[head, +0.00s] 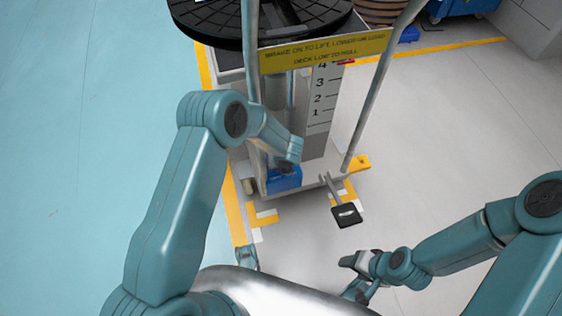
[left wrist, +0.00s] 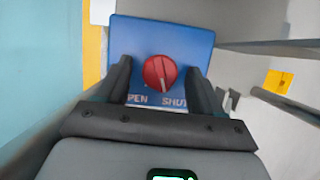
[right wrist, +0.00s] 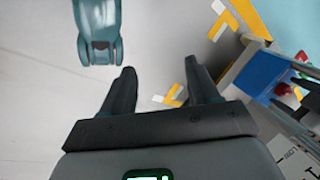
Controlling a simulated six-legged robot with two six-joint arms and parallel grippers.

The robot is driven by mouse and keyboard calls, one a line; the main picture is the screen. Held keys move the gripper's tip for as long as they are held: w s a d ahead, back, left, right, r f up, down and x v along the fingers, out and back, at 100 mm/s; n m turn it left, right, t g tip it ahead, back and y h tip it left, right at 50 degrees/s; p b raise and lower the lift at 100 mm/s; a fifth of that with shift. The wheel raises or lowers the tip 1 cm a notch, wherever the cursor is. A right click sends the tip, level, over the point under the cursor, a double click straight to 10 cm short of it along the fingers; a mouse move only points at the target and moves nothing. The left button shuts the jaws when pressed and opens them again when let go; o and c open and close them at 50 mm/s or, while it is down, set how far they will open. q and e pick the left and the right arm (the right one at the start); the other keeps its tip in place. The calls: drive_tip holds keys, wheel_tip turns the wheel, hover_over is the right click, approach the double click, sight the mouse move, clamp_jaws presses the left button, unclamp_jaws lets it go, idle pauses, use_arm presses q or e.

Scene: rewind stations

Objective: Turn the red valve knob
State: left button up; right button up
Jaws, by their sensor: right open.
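The red valve knob (left wrist: 158,70) is on the face of a blue box (left wrist: 190,45) in the left wrist view. Its white pointer line points down, between a partly hidden word ending in "PEN" and the word "SHUT". My left gripper (left wrist: 158,78) is open, with one finger on each side of the knob and visible gaps between. In the head view the blue box (head: 285,179) sits low on the cart and my left wrist hides the knob. My right gripper (head: 350,275) is open and empty over the floor; its spread fingers show in the right wrist view (right wrist: 162,85).
The cart carries a black reel (head: 250,22), a yellow sign (head: 325,50), a numbered scale (head: 322,98) and slanted grey poles (head: 382,85). A black foot pedal (head: 346,215) sticks out in front. Grey floor to the right is clear.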

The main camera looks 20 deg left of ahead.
use_arm(q)
drive_tip(key=p+v, duration=0.6)
drive_tip(key=v, duration=1)
drive_tip(key=shift+r, duration=0.15)
drive_tip(key=shift+s, duration=0.1)
drive_tip(key=shift+r, duration=0.1)
